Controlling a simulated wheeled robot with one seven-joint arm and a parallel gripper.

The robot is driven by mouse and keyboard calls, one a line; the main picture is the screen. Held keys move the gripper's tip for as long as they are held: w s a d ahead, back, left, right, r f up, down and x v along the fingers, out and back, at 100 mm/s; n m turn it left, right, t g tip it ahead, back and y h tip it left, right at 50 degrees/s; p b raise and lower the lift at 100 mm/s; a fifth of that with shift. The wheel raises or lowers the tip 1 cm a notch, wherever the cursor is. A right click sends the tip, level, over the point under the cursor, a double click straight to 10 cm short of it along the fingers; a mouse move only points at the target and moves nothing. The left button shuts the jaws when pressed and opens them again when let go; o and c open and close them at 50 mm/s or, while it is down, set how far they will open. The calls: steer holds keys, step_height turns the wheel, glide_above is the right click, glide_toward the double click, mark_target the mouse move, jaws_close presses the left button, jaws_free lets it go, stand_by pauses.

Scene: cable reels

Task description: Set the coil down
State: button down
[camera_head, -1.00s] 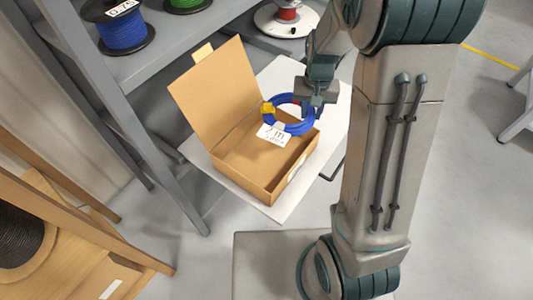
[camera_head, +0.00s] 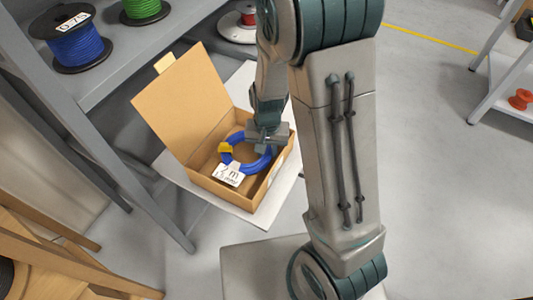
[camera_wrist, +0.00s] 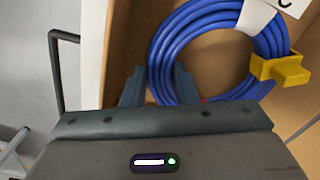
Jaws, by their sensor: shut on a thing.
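The blue coil (camera_head: 239,163) is at the open cardboard box (camera_head: 255,200), inside its walls as seen from the head camera. A yellow clip (camera_head: 224,148) and a white tag (camera_head: 229,174) are on the coil. My gripper (camera_head: 262,145) is shut on the coil's right side. In the wrist view the coil (camera_wrist: 163,55) lies between my gripper's fingers (camera_wrist: 158,90), with the yellow clip (camera_wrist: 279,69) at right. I cannot tell whether the coil touches the box floor.
The box stands on a white surface (camera_head: 180,179), its lid (camera_head: 182,101) raised at the back left. A grey shelf (camera_head: 125,55) with a blue reel (camera_head: 73,42) and a green reel (camera_head: 142,10) stands at upper left.

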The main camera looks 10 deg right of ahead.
steer(key=shift+f, duration=0.95)
steer(key=c, duration=1.1)
jaws_free()
steer(key=shift+c, duration=0.2)
step_height(320, 180, up, 11)
steer(key=p, duration=0.3)
steer(key=s+d+r+n+t, duration=0.1)
steer(key=s+d+r, duration=0.2)
steer(key=s+r, duration=0.3)
steer(key=s+d+r+n, duration=0.2)
steer(key=s+d+r, duration=0.1)
steer(key=s+r, duration=0.2)
steer(key=shift+s+d+r+t, duration=0.25)
steer(key=shift+s+r+t, duration=0.15)
steer(key=shift+s, duration=0.15)
